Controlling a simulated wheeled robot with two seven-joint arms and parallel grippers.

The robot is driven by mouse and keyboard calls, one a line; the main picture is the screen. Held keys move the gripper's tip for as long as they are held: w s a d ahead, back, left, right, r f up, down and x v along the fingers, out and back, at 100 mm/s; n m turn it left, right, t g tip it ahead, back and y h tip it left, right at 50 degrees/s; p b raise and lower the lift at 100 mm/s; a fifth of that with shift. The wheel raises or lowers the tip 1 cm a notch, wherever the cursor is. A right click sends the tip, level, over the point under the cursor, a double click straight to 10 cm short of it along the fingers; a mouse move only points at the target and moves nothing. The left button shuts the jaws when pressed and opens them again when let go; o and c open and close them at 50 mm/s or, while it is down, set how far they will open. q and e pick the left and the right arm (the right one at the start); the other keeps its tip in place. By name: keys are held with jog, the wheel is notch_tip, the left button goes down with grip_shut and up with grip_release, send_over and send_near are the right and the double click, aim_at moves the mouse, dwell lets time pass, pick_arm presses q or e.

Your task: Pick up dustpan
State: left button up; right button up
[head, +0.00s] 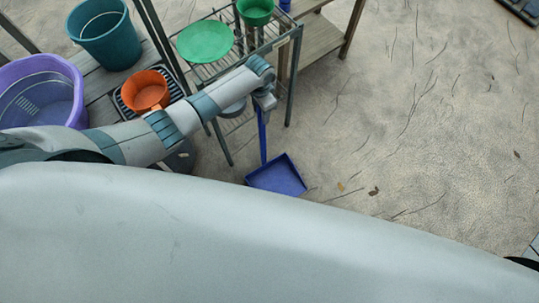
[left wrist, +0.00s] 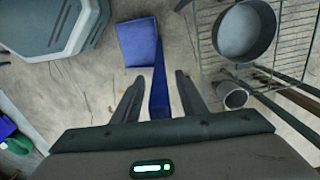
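The blue dustpan (head: 277,177) rests on the sandy ground beside the metal rack, its long blue handle (head: 262,138) standing upright. It also shows in the left wrist view, with the pan (left wrist: 138,44) ahead and the handle (left wrist: 159,92) running back between my fingers. My left gripper (head: 264,103) is at the upper part of the handle. In the left wrist view my left gripper (left wrist: 158,82) is open, with a gap on each side of the handle. The handle's top end is hidden by the gripper. My right gripper is not seen.
The metal rack (head: 298,60) stands close to the dustpan, with a green bowl (head: 205,41) and a green pot (head: 255,11) on it. An orange pot (head: 145,90), teal bucket (head: 106,38) and purple basket (head: 40,93) are left. Open sandy ground (head: 430,110) lies right.

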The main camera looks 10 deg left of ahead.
pick_arm(q)
jog(key=shift+c, duration=0.4)
grip_shut()
dwell(1.1)
